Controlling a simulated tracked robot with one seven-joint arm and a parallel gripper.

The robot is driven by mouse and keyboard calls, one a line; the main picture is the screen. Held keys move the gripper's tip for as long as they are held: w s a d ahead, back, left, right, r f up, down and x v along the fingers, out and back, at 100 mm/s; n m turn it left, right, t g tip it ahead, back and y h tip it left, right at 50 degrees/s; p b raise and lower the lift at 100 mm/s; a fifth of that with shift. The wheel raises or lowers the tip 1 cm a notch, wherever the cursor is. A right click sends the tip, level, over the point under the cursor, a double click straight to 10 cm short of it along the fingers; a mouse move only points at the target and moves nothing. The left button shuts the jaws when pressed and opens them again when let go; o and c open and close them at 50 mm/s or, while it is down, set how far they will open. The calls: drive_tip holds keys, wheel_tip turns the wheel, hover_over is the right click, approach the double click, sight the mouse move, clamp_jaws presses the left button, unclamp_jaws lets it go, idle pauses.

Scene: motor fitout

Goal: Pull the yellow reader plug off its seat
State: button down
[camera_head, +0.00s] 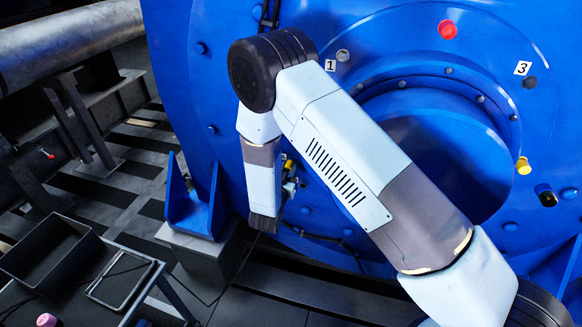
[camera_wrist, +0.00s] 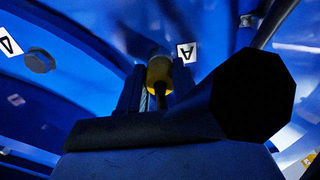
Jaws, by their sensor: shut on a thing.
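A yellow plug (camera_wrist: 159,70) sits between my two fingers in the wrist view, near an upside-down white label (camera_wrist: 187,52) on the blue housing. My gripper (camera_wrist: 158,82) is shut on the yellow plug. In the head view, my gripper (camera_head: 291,182) is partly hidden by my arm, close to the blue motor face, and a bit of the yellow plug (camera_head: 288,164) shows at its tip. The plug's far end is in shadow, so I cannot tell whether it still touches its seat.
The blue motor housing (camera_head: 355,22) carries a red plug (camera_head: 447,30), another yellow plug (camera_head: 523,166) and a yellow-black part (camera_head: 546,196). Labels 1 (camera_head: 330,65) and 3 (camera_head: 522,68) mark it. An open black tray (camera_head: 50,255) stands at lower left, with a pink-topped item (camera_head: 47,320) nearby.

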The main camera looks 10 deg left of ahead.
sight(288, 171)
drive_tip(key=shift+s, duration=0.25)
drive_tip(key=shift+s+a, duration=0.15)
drive_tip(key=shift+s, duration=1.25)
drive_tip(key=shift+s+a, duration=0.1)
drive_tip(key=shift+s, duration=1.25)
drive_tip(key=s+a, duration=0.1)
drive_tip(key=s, duration=2.1)
drive_tip(key=shift+a, duration=0.35)
